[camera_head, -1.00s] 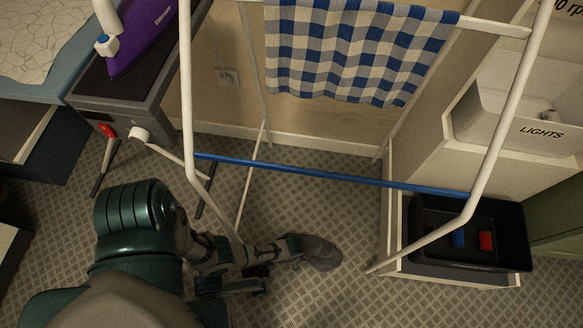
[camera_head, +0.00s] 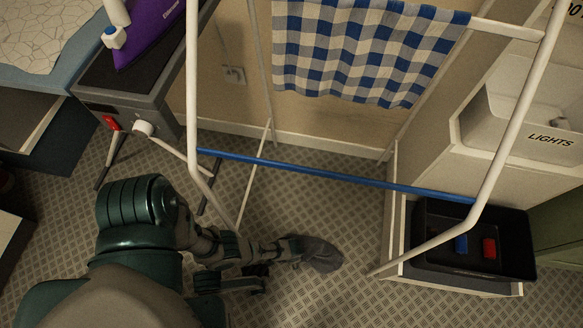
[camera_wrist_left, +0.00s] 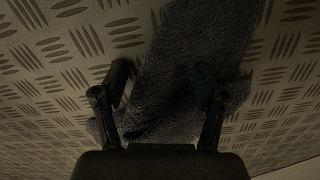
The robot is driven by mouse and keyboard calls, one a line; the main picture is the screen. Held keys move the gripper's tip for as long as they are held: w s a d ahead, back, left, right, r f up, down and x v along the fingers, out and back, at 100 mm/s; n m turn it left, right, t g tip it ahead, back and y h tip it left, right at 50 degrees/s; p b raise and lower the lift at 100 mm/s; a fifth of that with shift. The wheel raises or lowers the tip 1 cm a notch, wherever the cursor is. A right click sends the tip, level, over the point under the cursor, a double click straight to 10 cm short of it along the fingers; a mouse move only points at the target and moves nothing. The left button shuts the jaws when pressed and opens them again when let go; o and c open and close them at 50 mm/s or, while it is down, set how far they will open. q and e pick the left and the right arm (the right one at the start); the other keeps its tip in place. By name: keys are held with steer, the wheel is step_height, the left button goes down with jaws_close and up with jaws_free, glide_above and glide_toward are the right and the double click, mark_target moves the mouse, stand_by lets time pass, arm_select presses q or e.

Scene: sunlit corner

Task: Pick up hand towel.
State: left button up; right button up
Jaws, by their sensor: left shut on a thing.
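A dark grey hand towel (camera_head: 322,256) is at the floor below the drying rack in the head view. My left gripper (camera_head: 284,251) reaches it from the left and is shut on its near end. In the left wrist view the towel (camera_wrist_left: 195,45) stretches away from between the fingers of my left gripper (camera_wrist_left: 163,88), with a fold bunched there. The far part seems to rest on the floor; how much is raised I cannot tell. My right gripper is not in view.
A white drying rack (camera_head: 192,90) with a blue lower bar (camera_head: 330,174) stands over the area, a checked cloth (camera_head: 365,50) hanging on it. A black bin (camera_head: 425,262) is at right. An ironing board (camera_head: 150,85) with a purple iron (camera_head: 145,32) is at left.

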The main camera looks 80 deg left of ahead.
arm_select(q)
steer(key=shift+o, duration=0.2)
steer(key=shift+s+d+f, duration=0.1)
steer(key=shift+s+d, duration=0.05)
steer(key=shift+d, duration=0.2)
